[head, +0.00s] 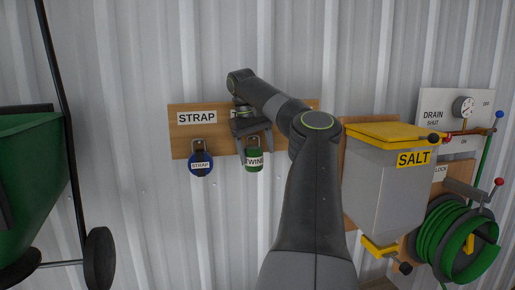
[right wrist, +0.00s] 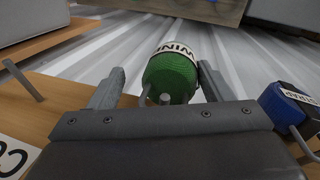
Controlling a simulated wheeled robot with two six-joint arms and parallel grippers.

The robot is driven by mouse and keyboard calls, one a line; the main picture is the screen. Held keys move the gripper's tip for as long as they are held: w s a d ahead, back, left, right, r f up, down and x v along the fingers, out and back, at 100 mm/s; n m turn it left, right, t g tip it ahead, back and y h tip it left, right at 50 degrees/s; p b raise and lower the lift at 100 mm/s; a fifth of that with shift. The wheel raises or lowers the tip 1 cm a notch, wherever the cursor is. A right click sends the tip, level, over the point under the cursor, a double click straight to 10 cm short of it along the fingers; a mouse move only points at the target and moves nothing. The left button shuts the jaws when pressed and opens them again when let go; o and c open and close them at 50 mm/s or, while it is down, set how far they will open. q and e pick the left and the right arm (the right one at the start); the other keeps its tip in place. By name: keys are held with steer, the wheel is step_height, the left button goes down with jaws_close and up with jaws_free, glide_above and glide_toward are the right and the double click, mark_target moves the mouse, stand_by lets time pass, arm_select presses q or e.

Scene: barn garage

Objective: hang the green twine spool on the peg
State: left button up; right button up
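The green twine spool (head: 254,159), with a white TWINE label, hangs below the wooden board (head: 180,147) in the head view. In the right wrist view the spool (right wrist: 170,78) lies between the two fingers. A grey peg's round end (right wrist: 165,99) shows in front of it, beside a side of its wire bail (right wrist: 147,103); the bail appears to be around this peg. My right gripper (head: 254,141) is at the board, just above the spool. Its fingers are apart, with a visible gap at the left finger. My left gripper is not in view.
A blue strap spool (head: 201,163) hangs to the left under a STRAP label (head: 197,118). Another bare peg (right wrist: 22,80) shows in the wrist view. A salt bin (head: 385,190) and green hose reel (head: 455,240) stand right, a green hopper (head: 30,190) left.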

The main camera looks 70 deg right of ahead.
steer(key=shift+f, duration=0.2)
steer(key=shift+r+p, duration=0.35)
steer(key=shift+r, duration=0.05)
steer(key=p+v, duration=0.3)
steer(key=v, duration=0.2)
steer(key=shift+s+d+r, duration=0.15)
steer(key=shift+r, duration=0.05)
steer(key=r, duration=0.1)
steer(key=w+r, duration=0.1)
steer(key=r, duration=0.1)
steer(key=shift+w+r+p, duration=0.25)
steer(key=shift+r+p, duration=0.05)
steer(key=shift+w+a+r, duration=0.15)
steer(key=shift+a+r, duration=0.15)
steer(key=shift+r, duration=0.45)
steer(key=shift+a+r, duration=0.35)
steer(key=shift+r, duration=0.2)
steer(key=shift+d+f, duration=0.15)
